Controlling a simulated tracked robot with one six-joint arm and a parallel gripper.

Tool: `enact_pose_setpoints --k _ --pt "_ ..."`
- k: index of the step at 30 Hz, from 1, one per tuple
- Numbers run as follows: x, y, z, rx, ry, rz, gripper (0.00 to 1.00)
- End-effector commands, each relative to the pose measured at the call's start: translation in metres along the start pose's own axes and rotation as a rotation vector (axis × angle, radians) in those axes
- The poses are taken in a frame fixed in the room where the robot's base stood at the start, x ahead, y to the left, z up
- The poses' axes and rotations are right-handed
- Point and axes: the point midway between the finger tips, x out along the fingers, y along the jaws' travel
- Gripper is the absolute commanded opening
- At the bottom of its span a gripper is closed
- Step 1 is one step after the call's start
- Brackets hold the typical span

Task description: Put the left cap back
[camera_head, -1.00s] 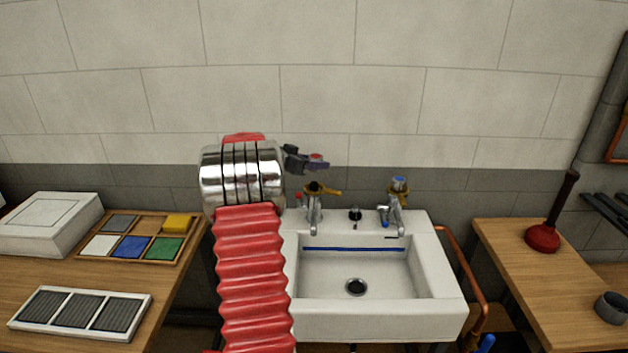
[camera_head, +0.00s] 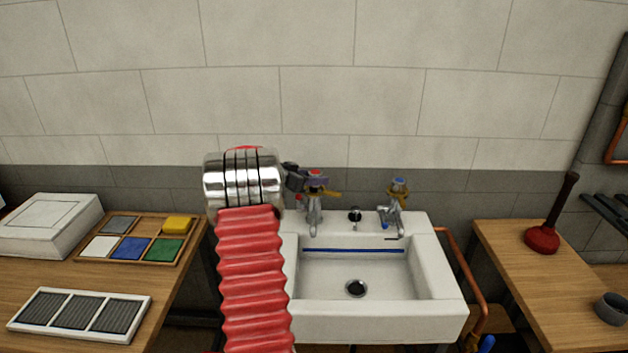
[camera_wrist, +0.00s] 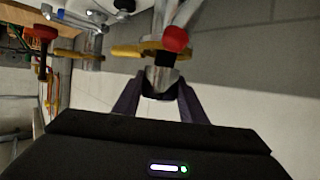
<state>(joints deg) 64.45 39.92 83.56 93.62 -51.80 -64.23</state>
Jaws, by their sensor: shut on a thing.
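In the wrist view the purple fingers close on the silver, tapered cap (camera_wrist: 162,80). The left tap (camera_head: 314,213) stands directly below it at the back of the sink. The cap is right over the tap's top by the yellow part (camera_wrist: 135,50); I cannot tell whether they touch. The right tap (camera_head: 391,215) wears a blue-topped cap (camera_head: 398,181).
The white sink (camera_head: 450,290) is below, with a drain in its basin. A bench with a tray of coloured tiles (camera_head: 105,256) and a white box (camera_head: 45,222) is at left. A plunger (camera_head: 543,236) stands on the right bench. The tiled wall is close behind the taps.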

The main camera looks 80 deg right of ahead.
Motion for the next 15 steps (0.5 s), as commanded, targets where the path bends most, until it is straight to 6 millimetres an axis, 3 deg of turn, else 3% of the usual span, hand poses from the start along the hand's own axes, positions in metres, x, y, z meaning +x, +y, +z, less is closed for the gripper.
enact_pose_setpoints --k 15 --pt "0.0033 0.0 0.0085 0.0 0.0 0.0 0.14"
